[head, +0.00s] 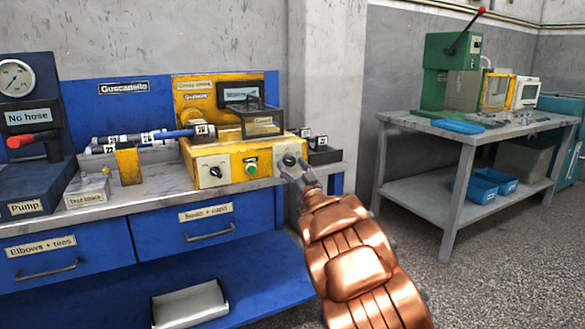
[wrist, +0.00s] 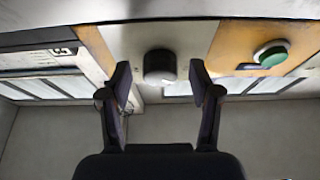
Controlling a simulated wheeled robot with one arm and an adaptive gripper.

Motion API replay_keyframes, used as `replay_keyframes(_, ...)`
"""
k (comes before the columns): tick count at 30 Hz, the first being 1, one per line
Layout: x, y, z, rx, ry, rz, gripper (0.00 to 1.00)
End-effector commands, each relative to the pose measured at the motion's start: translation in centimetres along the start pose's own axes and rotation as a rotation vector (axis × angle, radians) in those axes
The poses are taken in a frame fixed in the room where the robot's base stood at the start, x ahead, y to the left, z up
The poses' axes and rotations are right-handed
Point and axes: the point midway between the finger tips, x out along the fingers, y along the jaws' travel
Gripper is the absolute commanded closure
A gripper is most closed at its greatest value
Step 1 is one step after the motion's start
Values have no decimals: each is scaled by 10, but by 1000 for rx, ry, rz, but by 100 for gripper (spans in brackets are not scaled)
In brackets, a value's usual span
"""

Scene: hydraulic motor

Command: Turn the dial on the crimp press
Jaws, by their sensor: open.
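The yellow crimp press (head: 226,160) stands on the blue workbench. Its front has a dark round dial (head: 289,159) on a pale plate at the right end, a green button (head: 251,168) in the middle and another dark knob (head: 215,172) at the left. My gripper (head: 293,168) is open in front of the right-hand dial. In the wrist view, that dial (wrist: 160,66) lies between the two open fingertips. The fingers stand apart from it on both sides. The green button (wrist: 270,55) shows to the right there.
Small dark bins (head: 322,155) stand just right of the press. A blue hose with labelled pieces (head: 150,137) and a pump (head: 30,180) are to the left. A grey side table (head: 400,121) with a green press (head: 440,75) stands at right. Open floor lies between.

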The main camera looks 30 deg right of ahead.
Motion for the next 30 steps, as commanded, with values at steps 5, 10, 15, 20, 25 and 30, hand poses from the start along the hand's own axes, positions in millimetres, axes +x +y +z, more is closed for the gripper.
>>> replay_keyframes(5, 0, 0, 0, 0, 0, 0, 37)
replay_keyframes(10, 0, 0, 0, 0, 0, 0, 50)
replay_keyframes(15, 0, 0, 0, 0, 0, 0, 67)
replay_keyframes(20, 0, 0, 0, 0, 0, -1, 84)
replay_keyframes(25, 0, 0, 0, 0, 0, 0, 97)
replay_keyframes(30, 1, -1, -1, 14, 0, 4, 97)
